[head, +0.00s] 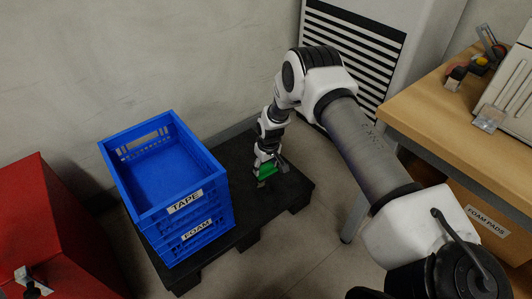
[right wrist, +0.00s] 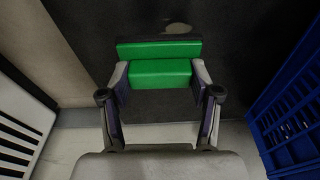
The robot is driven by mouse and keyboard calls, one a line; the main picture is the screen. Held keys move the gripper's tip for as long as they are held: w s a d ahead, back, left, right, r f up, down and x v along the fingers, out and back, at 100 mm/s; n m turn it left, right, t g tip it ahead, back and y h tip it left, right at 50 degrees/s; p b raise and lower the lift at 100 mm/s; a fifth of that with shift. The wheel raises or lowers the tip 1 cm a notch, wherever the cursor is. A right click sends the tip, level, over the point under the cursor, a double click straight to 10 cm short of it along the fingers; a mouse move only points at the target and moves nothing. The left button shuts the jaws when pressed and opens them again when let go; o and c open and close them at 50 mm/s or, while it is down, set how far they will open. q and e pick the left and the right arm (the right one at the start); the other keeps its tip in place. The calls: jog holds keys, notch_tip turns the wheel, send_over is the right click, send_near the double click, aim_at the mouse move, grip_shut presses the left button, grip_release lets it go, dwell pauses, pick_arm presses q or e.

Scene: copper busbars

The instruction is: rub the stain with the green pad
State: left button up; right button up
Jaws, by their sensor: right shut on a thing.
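The green pad (head: 266,172) has a block-like grip on a wider flat base. My right gripper (head: 268,164) is shut on it, low over the black pallet (head: 236,162). In the right wrist view, the fingers of my right gripper (right wrist: 158,78) clasp both sides of the block of the green pad (right wrist: 158,50). The stain (right wrist: 177,29) is a pale greyish patch on the dark pallet surface, just beyond the pad's far edge. Whether the pad touches the surface I cannot tell. My left gripper is not in view.
Stacked blue crates (head: 178,205), labelled TAPE and FOAM, stand on the pallet left of my gripper. A red cabinet (head: 50,230) is at far left. A white louvered unit (head: 415,50) stands behind, and a wooden workbench (head: 450,125) is at right.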

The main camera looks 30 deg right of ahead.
jog(key=shift+r+p, duration=1.4)
jog(key=shift+r, duration=0.4)
